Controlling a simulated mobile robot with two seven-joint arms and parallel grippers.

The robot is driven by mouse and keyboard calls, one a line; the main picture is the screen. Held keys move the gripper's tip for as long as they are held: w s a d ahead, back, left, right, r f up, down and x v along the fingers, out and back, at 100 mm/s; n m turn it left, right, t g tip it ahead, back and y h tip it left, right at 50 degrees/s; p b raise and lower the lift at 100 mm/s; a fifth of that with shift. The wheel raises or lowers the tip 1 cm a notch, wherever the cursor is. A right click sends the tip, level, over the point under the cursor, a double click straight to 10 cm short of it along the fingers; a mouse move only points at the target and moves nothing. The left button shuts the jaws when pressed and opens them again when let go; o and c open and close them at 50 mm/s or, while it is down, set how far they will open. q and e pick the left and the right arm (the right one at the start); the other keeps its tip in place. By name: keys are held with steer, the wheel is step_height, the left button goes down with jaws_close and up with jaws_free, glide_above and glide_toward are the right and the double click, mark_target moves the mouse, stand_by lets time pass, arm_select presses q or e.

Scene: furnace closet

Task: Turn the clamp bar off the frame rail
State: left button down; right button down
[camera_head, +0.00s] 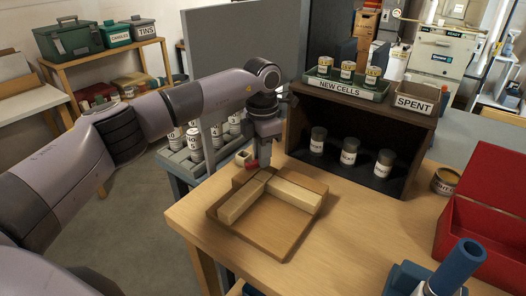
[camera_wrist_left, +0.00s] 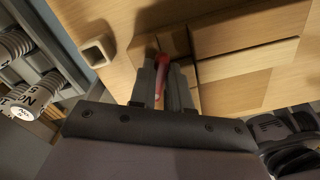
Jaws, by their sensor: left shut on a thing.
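A wooden board (camera_head: 262,238) lies on the table. Two pale wooden rails (camera_head: 240,203) (camera_head: 294,194) on it meet in a corner at the back; rails also show in the left wrist view (camera_wrist_left: 245,62). My left gripper (camera_head: 254,164) points down at that corner. It is shut on a small red piece, which I take to be the clamp bar (camera_wrist_left: 164,68); in the left wrist view the piece sits between the fingers (camera_wrist_left: 163,82). The gripper hides much of the bar, so I cannot tell its angle to the rail. My right gripper is not in view.
A dark shelf (camera_head: 398,178) with several jars stands behind the board, bearing the NEW CELLS tray (camera_head: 341,88) and SPENT bin (camera_head: 415,100). A red box (camera_head: 490,210) and blue cylinder (camera_head: 458,265) are at right. A small square ring (camera_wrist_left: 97,52) lies beside the gripper.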

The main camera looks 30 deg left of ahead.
arm_select(q)
steer(key=n, duration=0.2)
steer(key=a+n+p, duration=0.1)
steer(key=n, duration=0.2)
steer(key=shift+w+a+r+n+p, duration=0.1)
steer(key=shift+w+a+n+p, duration=0.1)
steer(key=shift+w+n+p, duration=0.15)
stand_by(0.4)
steer(key=c, duration=1.1)
jaws_free()
steer(key=shift+r+b, duration=0.45)
steer(key=shift+r, duration=3.1)
steer(key=shift+s, duration=0.15)
